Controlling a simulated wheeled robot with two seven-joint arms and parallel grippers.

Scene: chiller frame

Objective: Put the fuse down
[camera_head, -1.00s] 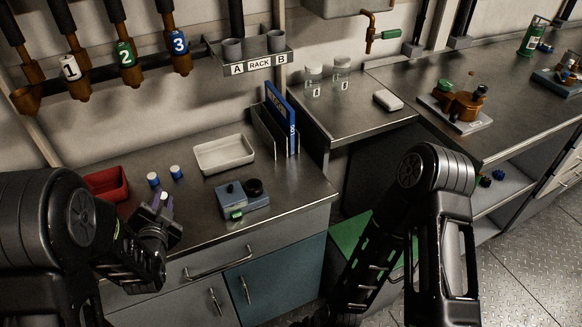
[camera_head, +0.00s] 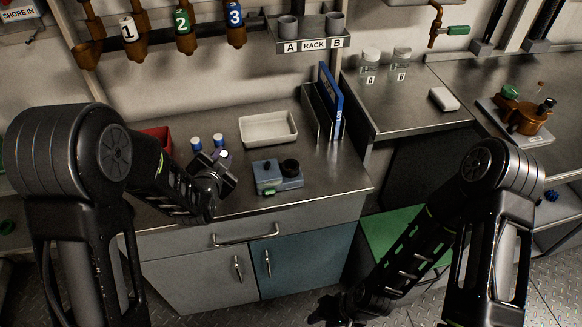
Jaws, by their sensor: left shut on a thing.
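My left gripper (camera_head: 219,163) is shut on a small fuse (camera_head: 223,154) with a pale end, mostly hidden by the fingers. It is over the left steel counter (camera_head: 320,181), in front of two white fuses with blue caps, one on the left (camera_head: 196,144) and one on the right (camera_head: 218,141). I cannot tell whether the held fuse touches the counter. My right gripper (camera_head: 332,312) hangs low at the bottom of the view, away from the counter, and its fingers are too dark to read.
A red bin (camera_head: 157,138) stands left of the fuses, partly behind my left arm. A white tray (camera_head: 268,128), a blue-grey device (camera_head: 277,178) and a blue binder (camera_head: 331,100) in a holder stand to the right. Rack cups (camera_head: 288,27) hang above.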

